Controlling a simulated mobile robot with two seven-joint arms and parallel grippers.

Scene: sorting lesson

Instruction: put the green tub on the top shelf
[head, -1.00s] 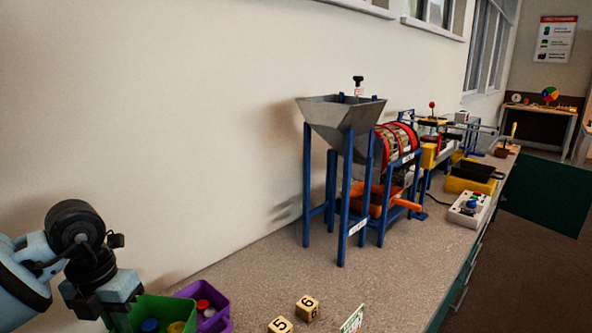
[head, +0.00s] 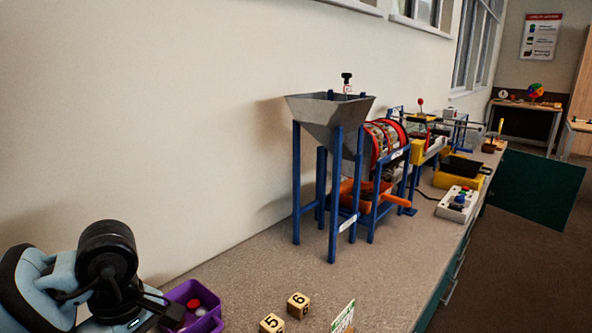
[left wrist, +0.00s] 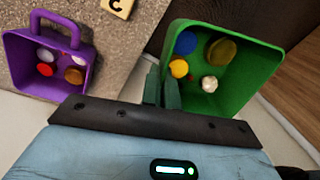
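The green tub (left wrist: 258,48) shows in the left wrist view at the upper right, its open side facing the camera. It holds a blue, a yellow and an olive piece and a whitish ball. My left gripper (left wrist: 163,92) has its two fingers close together at the tub's near left wall and appears shut on that wall. In the head view my left wrist is at the bottom left; the fingertips and the green tub are out of that frame. My right gripper is in neither view. No top shelf shows in these frames.
A purple tub (head: 211,323) with small pieces stands on the counter (head: 392,262) beside my left wrist; it also shows in the left wrist view (left wrist: 92,75). Number cubes (head: 298,305) and a small sign (head: 343,317) lie nearby. A hopper machine (head: 328,115) stands farther back.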

